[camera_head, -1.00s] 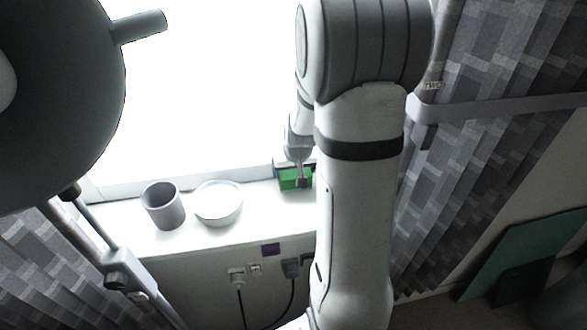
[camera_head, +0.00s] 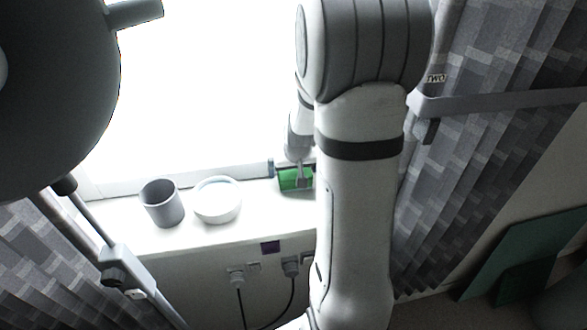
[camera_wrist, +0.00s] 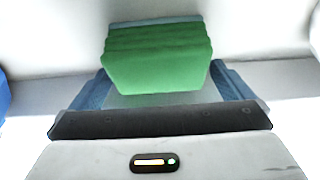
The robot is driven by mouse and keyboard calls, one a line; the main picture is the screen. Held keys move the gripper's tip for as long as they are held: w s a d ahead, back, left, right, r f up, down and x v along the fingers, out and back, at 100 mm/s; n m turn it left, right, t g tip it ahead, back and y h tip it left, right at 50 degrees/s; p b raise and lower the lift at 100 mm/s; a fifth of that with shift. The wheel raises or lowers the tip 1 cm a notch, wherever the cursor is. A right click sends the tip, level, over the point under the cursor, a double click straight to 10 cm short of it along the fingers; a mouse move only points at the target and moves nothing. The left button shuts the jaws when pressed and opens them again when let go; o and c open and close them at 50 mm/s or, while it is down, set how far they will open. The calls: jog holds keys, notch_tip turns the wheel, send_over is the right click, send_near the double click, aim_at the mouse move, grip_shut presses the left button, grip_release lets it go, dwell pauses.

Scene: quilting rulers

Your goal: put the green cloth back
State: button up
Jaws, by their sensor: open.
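The green cloth (camera_head: 290,181) looks like a thick folded block on the window sill, at the right end beside my arm. In the wrist view the cloth (camera_wrist: 158,62) shows ridged layers along its back and a smooth front face. My gripper (camera_wrist: 162,84) is open, with a blue finger on the left and right of the cloth. Gaps show between the cloth and both fingers near their tips. In the head view my gripper (camera_head: 300,175) is at the cloth and partly covers it. My arm hides whatever lies right of the cloth.
On the sill (camera_head: 200,238), left of the cloth, stand a white bowl (camera_head: 217,204) and a grey cup (camera_head: 162,206). A lamp (camera_head: 60,95) fills the upper left. Plugs (camera_head: 237,277) with cables are on the wall below. A patterned curtain (camera_head: 490,110) hangs at the right.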

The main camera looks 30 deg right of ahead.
jog(key=shift+v, duration=3.9)
jog(key=s+a+r+n+g+y, duration=0.1)
jog(key=s+a+r+n, duration=0.2)
jog(key=s+a, duration=1)
jog(key=s+r, duration=0.3)
jog(key=shift+a+g, duration=0.25)
jog(key=shift+g, duration=0.15)
jog(key=shift+s+r, duration=0.1)
jog(key=shift+s, duration=0.05)
jog(key=shift+c, duration=0.2)
